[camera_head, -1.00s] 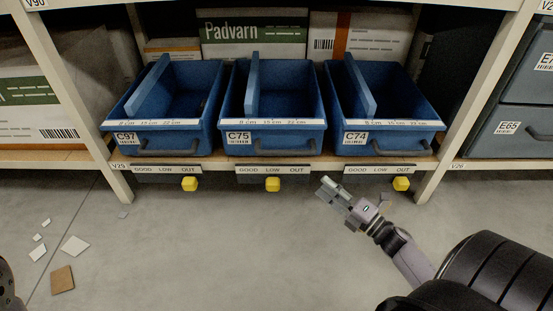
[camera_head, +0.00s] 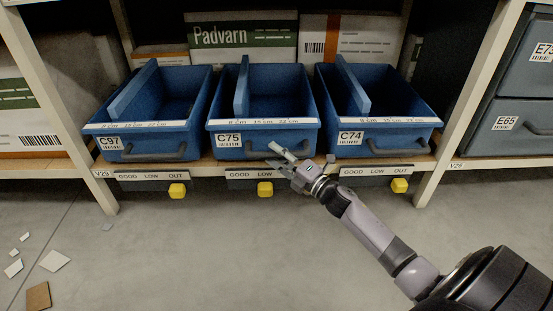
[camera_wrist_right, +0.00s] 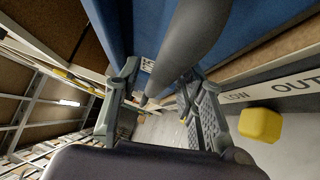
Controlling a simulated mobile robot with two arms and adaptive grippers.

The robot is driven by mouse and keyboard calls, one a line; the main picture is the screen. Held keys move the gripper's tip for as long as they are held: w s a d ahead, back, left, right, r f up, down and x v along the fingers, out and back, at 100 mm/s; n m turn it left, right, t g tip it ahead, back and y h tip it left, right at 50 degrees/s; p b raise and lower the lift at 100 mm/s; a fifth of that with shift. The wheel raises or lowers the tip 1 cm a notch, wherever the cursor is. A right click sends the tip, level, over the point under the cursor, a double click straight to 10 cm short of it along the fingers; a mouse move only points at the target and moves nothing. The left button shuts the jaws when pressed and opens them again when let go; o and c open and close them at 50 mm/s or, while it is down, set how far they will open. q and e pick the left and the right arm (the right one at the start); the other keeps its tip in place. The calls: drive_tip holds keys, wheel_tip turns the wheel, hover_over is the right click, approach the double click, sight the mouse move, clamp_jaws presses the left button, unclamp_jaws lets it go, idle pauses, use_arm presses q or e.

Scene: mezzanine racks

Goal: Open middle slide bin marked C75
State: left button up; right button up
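The middle blue bin C75 (camera_head: 262,138) sits on the shelf between bins C97 and C74, its front in line with theirs. Its dark grey bar handle (camera_head: 306,147) is partly hidden by my right gripper in the head view. My right gripper (camera_head: 283,157) is at the front of C75, over the handle's middle. In the right wrist view, the handle (camera_wrist_right: 190,45) looms close between the two spread fingers of the gripper (camera_wrist_right: 163,95). The fingers are apart and I cannot see them pressing on it. My left gripper is out of view.
Bin C97 (camera_head: 150,142) is left and bin C74 (camera_head: 375,143) right. Below run label strips with yellow sliders, the middle one (camera_head: 265,189) just under my gripper. Grey drawers (camera_head: 515,122) stand at right. Scraps (camera_head: 38,296) lie on the floor at left; the floor in front is mostly clear.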

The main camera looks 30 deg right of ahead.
drive_tip(key=shift+w+r, duration=0.1)
drive_tip(key=shift+w, duration=0.1)
drive_tip(key=shift+c, duration=0.5)
clamp_jaws()
drive_tip(key=shift+a, duration=0.1)
